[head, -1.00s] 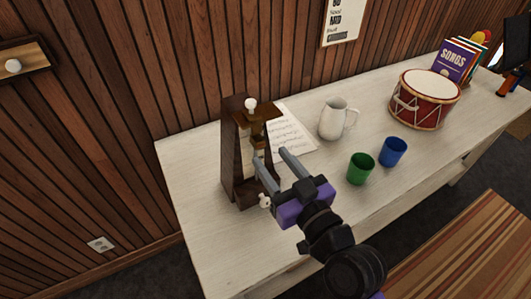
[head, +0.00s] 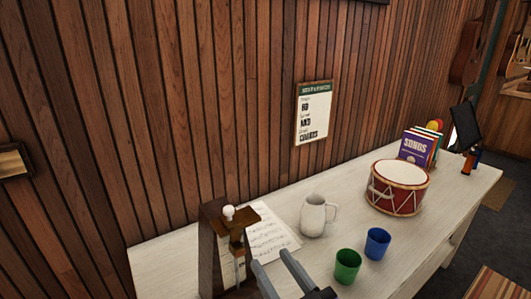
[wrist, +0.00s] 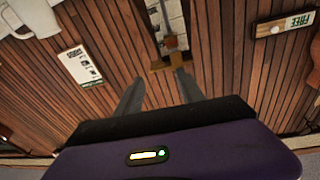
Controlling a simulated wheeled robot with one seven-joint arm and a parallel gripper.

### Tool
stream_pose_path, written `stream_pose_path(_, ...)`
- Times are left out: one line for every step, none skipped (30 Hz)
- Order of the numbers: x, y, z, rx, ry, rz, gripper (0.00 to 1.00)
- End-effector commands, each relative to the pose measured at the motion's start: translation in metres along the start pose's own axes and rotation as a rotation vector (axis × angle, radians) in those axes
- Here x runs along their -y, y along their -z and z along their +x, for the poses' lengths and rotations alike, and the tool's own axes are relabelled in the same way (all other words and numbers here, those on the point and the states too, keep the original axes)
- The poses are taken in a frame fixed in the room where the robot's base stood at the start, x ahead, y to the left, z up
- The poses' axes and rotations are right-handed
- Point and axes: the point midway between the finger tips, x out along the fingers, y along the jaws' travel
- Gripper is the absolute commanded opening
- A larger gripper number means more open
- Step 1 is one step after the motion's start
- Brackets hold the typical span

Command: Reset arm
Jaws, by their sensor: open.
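My gripper (head: 276,274) shows at the bottom of the head view with its two grey fingers apart and nothing between them. It is just right of the wooden metronome (head: 214,250), which stands upright on the white table and has a white knob on top. In the wrist view my gripper (wrist: 160,94) is also open and empty. Part of the metronome (wrist: 172,50) shows beyond the fingertips there. Most of my arm is below the head view's edge.
The white table (head: 420,245) holds a sheet of music (head: 270,236), a white mug (head: 314,215), a green cup (head: 348,265), a blue cup (head: 377,243), a red drum (head: 398,187) and song books (head: 418,148). A wooden wall (head: 200,120) with a poster (head: 313,112) stands behind.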

Motion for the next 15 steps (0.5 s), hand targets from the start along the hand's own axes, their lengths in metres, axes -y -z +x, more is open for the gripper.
stream_pose_path(-0.01,0.0,-0.013,-0.021,-0.049,0.016,0.46)
stream_pose_path(-0.015,-0.001,-0.021,-0.03,-0.074,0.023,0.46)
stream_pose_path(-0.021,-0.003,-0.031,-0.039,-0.105,0.031,0.46)
stream_pose_path(-0.024,-0.004,-0.039,-0.044,-0.126,0.037,0.46)
stream_pose_path(-0.028,-0.006,-0.047,-0.05,-0.146,0.041,0.46)
stream_pose_path(-0.033,-0.009,-0.059,-0.054,-0.173,0.045,0.46)
stream_pose_path(-0.036,-0.011,-0.068,-0.057,-0.193,0.049,0.46)
stream_pose_path(-0.039,-0.014,-0.078,-0.057,-0.213,0.051,0.46)
stream_pose_path(-0.042,-0.018,-0.092,-0.058,-0.239,0.053,0.46)
stream_pose_path(-0.045,-0.021,-0.103,-0.058,-0.259,0.055,0.46)
stream_pose_path(-0.047,-0.024,-0.115,-0.057,-0.278,0.055,0.46)
stream_pose_path(-0.049,-0.028,-0.131,-0.053,-0.303,0.054,0.46)
stream_pose_path(-0.05,-0.031,-0.143,-0.049,-0.32,0.053,0.46)
stream_pose_path(-0.051,-0.033,-0.155,-0.046,-0.337,0.051,0.46)
stream_pose_path(-0.051,-0.036,-0.172,-0.039,-0.357,0.047,0.46)
